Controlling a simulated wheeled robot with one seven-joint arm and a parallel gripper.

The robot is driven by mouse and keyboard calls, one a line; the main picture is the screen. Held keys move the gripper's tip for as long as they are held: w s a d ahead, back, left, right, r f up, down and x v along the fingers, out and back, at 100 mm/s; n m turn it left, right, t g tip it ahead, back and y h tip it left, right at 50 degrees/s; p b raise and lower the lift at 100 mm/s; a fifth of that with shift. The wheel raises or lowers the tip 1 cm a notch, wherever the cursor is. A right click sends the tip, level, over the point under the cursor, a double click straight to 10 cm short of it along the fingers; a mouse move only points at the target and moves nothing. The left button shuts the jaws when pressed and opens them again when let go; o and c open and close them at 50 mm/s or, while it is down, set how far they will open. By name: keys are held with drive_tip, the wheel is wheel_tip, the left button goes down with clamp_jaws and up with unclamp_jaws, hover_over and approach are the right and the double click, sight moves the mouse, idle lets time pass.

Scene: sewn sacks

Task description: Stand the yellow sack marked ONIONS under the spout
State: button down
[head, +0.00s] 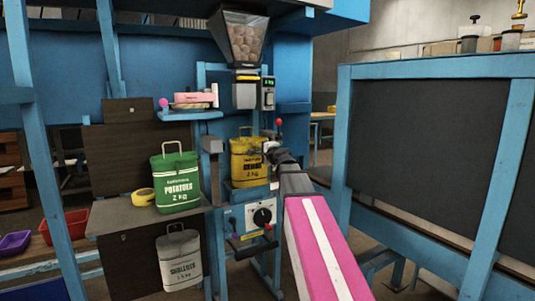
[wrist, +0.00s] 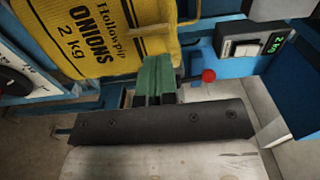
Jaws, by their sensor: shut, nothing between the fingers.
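The yellow sack (head: 240,170) stands upright on a blue stand, below the spout (head: 245,94) of the hopper. In the wrist view the yellow sack (wrist: 95,35) shows ONIONS and 2 kg, turned sideways, and its yellow handle sticks out to the right. My gripper (head: 270,148) is at the right side of the sack, near its top, and hides part of its edge. In the wrist view my gripper (wrist: 157,78) has its green fingertips together with nothing between them. They are close to the sack's top edge; I cannot tell whether they touch it.
A green POTATOES sack (head: 177,183) and a yellow tape roll (head: 143,197) are on the shelf at left. A white SHALLOTS sack (head: 179,262) is below. A control box with a black knob (head: 263,217) sits under the stand. A dark panel (head: 430,140) stands at right.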

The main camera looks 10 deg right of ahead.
drive_tip(key=x, duration=0.6)
drive_tip(key=x, duration=0.4)
drive_tip(key=shift+w, duration=0.3)
drive_tip(key=shift+s, duration=0.1)
drive_tip(key=v, duration=1.9)
approach(254, 145)
drive_tip(key=x, duration=0.7)
drive_tip(key=shift+w+a, duration=0.1)
drive_tip(key=shift+w, duration=0.15)
